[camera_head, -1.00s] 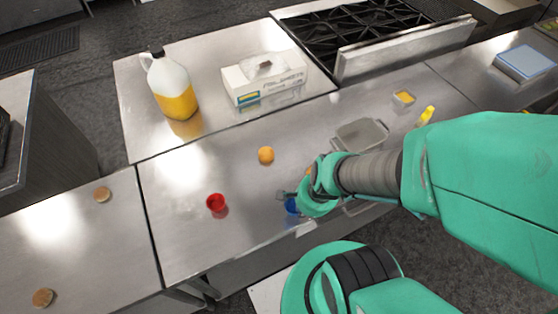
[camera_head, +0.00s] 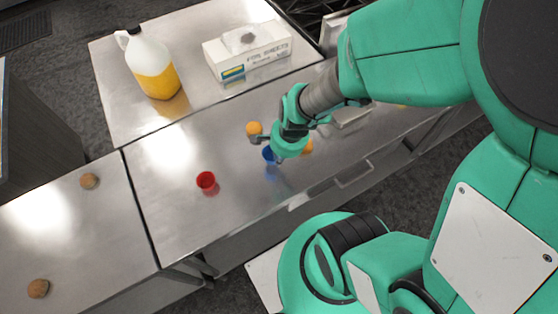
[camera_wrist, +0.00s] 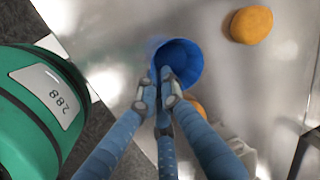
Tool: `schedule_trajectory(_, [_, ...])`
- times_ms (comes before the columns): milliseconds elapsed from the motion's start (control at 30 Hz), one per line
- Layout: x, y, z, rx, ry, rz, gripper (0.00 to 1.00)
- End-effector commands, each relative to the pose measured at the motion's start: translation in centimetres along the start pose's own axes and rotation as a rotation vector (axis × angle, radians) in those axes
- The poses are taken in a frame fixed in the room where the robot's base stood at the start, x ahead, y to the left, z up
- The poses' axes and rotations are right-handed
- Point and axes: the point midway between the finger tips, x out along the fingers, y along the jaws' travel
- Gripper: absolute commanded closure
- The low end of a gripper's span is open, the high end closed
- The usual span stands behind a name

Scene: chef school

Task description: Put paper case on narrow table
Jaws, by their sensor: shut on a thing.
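My gripper (camera_wrist: 163,88) is shut on the near wall of a blue paper case (camera_wrist: 185,62), a small round open cup. In the head view the blue case (camera_head: 269,154) hangs from my gripper (camera_head: 264,145), a little above the steel counter, with its blue reflection below. A red case (camera_head: 206,180) of similar shape stands on the same counter to the left. I cannot tell for sure which of the steel tables is the narrow table.
An orange round item (camera_head: 254,128) lies behind my gripper; another (camera_head: 307,146) is beside it, partly hidden. A juice jug (camera_head: 150,65) and a carton (camera_head: 248,52) stand on the back table (camera_head: 115,100). The left table (camera_head: 70,240) holds two brown rounds (camera_head: 38,288) with bare steel between.

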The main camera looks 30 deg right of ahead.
Motion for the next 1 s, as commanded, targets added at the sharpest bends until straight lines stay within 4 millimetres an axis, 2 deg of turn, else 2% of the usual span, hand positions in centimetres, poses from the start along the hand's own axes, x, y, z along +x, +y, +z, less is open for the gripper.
schedule_trajectory(400, [3.4,0.8,0.0,0.0,0.0,0.001,1.0])
schedule_trajectory(900, [3.9,0.9,0.0,0.001,0.0,0.001,1.0])
schedule_trajectory(933, [3.8,0.9,0.0,0.001,0.0,0.001,0.89])
schedule_trajectory(1000, [3.7,0.8,0.0,0.001,0.0,0.001,0.76])
